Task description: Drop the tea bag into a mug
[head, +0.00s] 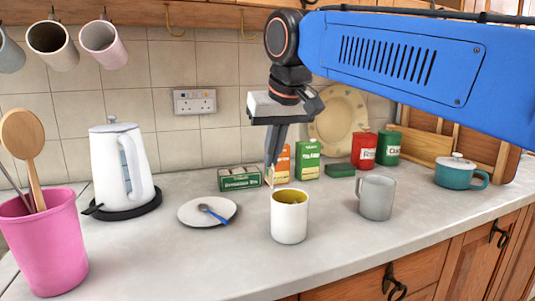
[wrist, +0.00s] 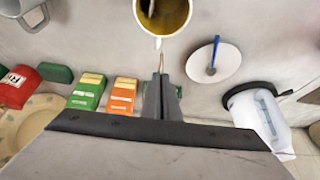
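My gripper (head: 271,163) points down, above and behind a white mug with a yellow inside (head: 289,217). In the wrist view its fingers (wrist: 161,76) are close together on a thin strip, with a small pale piece at the mug's rim; this looks like the tea bag (wrist: 158,43). In the head view only a pale sliver shows below the fingertips. The mug (wrist: 163,31) lies just past the fingertips, its inside yellow-brown, with a small dark mark that I cannot make out. A grey mug (head: 376,198) stands to the right, upright.
A saucer (head: 190,214) with a blue spoon (head: 212,213), a white kettle (head: 118,170) and a pink pot (head: 45,255) stand left. Tea boxes (head: 308,160), red and green canisters (head: 364,150) and a teal pot (head: 452,175) are behind and right. The front counter is clear.

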